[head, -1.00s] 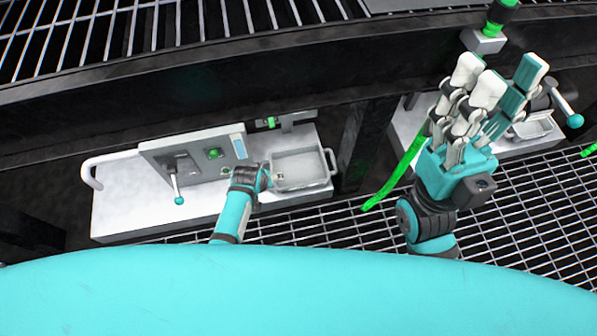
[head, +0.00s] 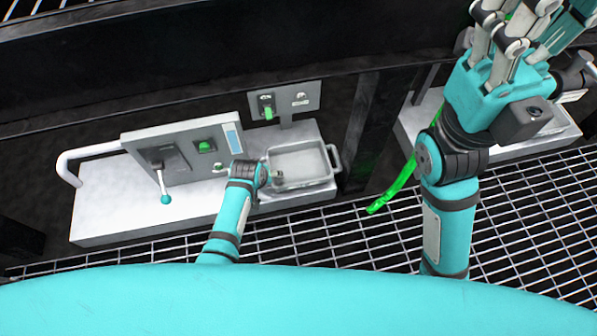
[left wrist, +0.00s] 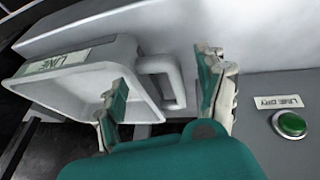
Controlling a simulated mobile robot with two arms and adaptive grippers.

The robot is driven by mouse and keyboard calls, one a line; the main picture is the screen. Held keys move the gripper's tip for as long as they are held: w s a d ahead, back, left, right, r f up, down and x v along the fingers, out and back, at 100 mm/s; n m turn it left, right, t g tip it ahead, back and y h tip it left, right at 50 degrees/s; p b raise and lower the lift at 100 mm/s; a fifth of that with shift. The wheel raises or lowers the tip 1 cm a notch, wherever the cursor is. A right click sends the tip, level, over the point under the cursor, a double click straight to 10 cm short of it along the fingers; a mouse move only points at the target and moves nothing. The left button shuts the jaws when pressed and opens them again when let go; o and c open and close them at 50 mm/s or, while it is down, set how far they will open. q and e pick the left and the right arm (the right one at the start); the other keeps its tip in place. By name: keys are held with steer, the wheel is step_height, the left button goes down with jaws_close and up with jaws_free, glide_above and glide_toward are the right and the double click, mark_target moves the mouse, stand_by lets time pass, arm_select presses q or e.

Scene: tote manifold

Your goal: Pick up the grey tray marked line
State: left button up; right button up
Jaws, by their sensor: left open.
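The grey tray (head: 300,183) sits on the white ledge of the left station, a handle at each end. In the left wrist view the tray (left wrist: 140,62) bears a LINE label (left wrist: 66,60). My left gripper (head: 266,176) is at the tray's left end, mostly hidden by my wrist in the head view. In the left wrist view my left gripper (left wrist: 163,85) is open, its fingers on either side of the near handle (left wrist: 163,80), with gaps showing. My right gripper (head: 525,40) is raised at the upper right, away from the tray, its fingertips partly cut off.
A panel (head: 185,148) with a lever (head: 164,185) and green button (head: 206,147) stands left of my left gripper. A LINE DRY label (left wrist: 279,102) is beside a green button (left wrist: 291,124). A dark post (head: 372,130) stands right of the tray. A green hose (head: 392,190) hangs by my right arm.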

arm_select(q)
steer(key=shift+w, duration=0.1)
steer(key=shift+c, duration=0.3)
jaws_close()
